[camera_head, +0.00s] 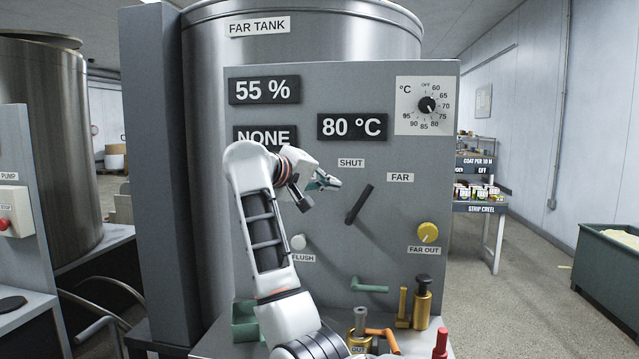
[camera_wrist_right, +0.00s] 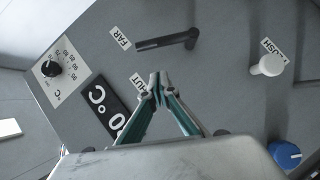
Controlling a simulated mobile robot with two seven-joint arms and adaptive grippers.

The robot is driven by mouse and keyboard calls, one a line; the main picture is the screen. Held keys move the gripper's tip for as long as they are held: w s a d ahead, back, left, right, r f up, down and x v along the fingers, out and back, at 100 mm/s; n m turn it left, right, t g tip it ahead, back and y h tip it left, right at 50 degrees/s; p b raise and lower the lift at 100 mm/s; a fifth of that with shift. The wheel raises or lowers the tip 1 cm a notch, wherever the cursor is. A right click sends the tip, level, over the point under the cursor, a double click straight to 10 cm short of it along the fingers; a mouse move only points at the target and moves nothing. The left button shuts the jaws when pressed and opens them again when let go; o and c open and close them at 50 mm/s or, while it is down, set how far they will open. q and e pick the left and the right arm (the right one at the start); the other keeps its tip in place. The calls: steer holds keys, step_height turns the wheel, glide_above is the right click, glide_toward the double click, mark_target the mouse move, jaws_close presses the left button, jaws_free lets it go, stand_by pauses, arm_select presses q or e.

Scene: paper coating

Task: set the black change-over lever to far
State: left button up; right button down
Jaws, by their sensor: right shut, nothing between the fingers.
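The black change-over lever (camera_head: 358,204) sits on the grey panel, tilted up and to the right, between the SHUT label (camera_head: 350,162) and the FAR label (camera_head: 400,177). In the right wrist view the lever (camera_wrist_right: 165,42) points toward the FAR label (camera_wrist_right: 119,38). My right gripper (camera_head: 332,183) is shut and empty, to the left of the lever and apart from it in the head view. Its closed fingertips (camera_wrist_right: 161,80) show in the wrist view, beside the partly covered SHUT label (camera_wrist_right: 137,82). My left gripper is out of view.
The panel also carries a temperature dial (camera_head: 426,105), an 80 °C display (camera_head: 352,126), a yellow FAR OUT knob (camera_head: 428,232) and a white FLUSH knob (camera_head: 298,242). A green handle (camera_head: 369,286) and brass valves (camera_head: 422,303) stand below. My forearm partly covers the NONE display (camera_head: 264,136).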

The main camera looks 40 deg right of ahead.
mark_target(360, 202)
steer(key=s+d+f, duration=0.2)
steer(key=d, duration=0.3)
steer(key=shift+f, duration=0.35)
steer(key=shift+d, duration=0.1)
